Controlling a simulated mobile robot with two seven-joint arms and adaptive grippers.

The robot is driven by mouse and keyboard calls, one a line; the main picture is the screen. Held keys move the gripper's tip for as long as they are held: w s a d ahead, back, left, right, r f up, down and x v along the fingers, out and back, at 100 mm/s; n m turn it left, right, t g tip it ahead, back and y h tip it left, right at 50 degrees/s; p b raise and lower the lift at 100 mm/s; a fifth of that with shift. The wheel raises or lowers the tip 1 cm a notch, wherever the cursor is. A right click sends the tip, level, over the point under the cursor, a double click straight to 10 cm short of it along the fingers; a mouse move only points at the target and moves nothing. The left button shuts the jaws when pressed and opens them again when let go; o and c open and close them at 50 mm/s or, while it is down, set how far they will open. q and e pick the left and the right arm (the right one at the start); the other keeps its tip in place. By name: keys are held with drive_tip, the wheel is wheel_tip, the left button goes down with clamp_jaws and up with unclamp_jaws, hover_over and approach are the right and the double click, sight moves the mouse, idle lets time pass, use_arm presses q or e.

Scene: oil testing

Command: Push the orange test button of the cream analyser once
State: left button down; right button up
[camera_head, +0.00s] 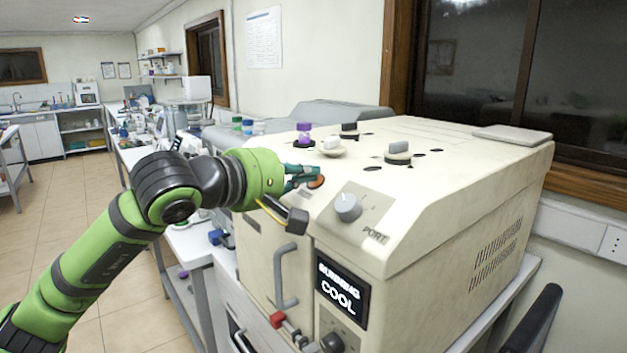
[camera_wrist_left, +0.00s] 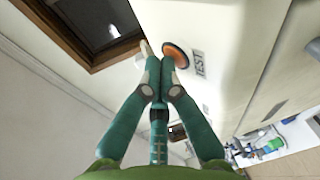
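The cream analyser (camera_head: 460,205) stands on a bench and fills the right half of the head view. Its orange test button (camera_head: 316,182) sits on the sloped front edge, left of the grey knob. In the left wrist view the orange button (camera_wrist_left: 177,54) shows beside a TEST label (camera_wrist_left: 199,63). My left gripper (camera_head: 312,174) is at the button, its teal fingers closed together. In the left wrist view its fingertips (camera_wrist_left: 160,62) overlap the button's near edge; I cannot tell whether they touch it. My right gripper is not in view.
A grey knob (camera_head: 348,207) labelled PORT is right of the button. The display (camera_head: 341,291) reads RUNNING COOL. A bar handle (camera_head: 285,276) sticks out from the front. A purple-capped vial (camera_head: 304,133) and several stoppers stand on top. A black chair back (camera_head: 533,322) is at lower right.

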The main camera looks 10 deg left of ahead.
use_arm(q)
drive_tip(key=shift+s+a+r, duration=0.25)
drive_tip(key=shift+s+r, duration=0.15)
drive_tip(key=shift+r, duration=0.25)
drive_tip(key=r, duration=0.1)
drive_tip(key=s+a+r+p, duration=0.1)
drive_tip(key=s+r+p, duration=0.1)
drive_tip(key=r, duration=0.1)
drive_tip(key=shift+s+a, duration=0.1)
drive_tip(key=shift+a, duration=0.3)
idle(0.7)
